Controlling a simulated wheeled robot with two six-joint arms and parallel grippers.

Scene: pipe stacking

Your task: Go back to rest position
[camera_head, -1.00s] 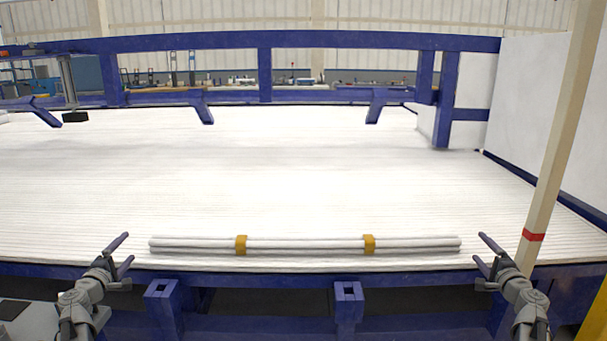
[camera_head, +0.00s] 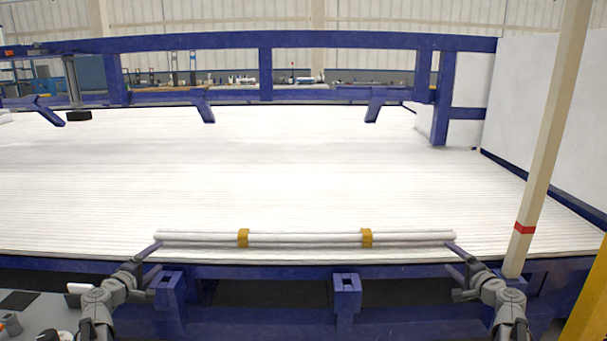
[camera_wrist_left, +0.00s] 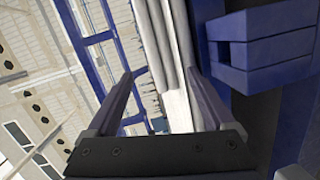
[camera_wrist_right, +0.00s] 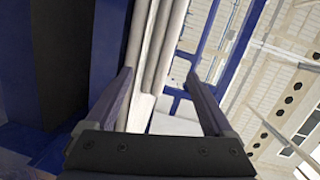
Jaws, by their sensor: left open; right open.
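My left gripper (camera_head: 152,261) is open and empty at the front edge of the rack, near the left end of a white pipe bundle (camera_head: 305,238). My right gripper (camera_head: 458,257) is open and empty near the bundle's right end.
The rack bed (camera_head: 290,170) is covered with white pipes. A blue frame (camera_head: 260,42) spans the back. Blue square posts (camera_head: 346,284) stand at the front edge. A cream post with a red band (camera_head: 540,160) rises at the right, close to my right arm.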

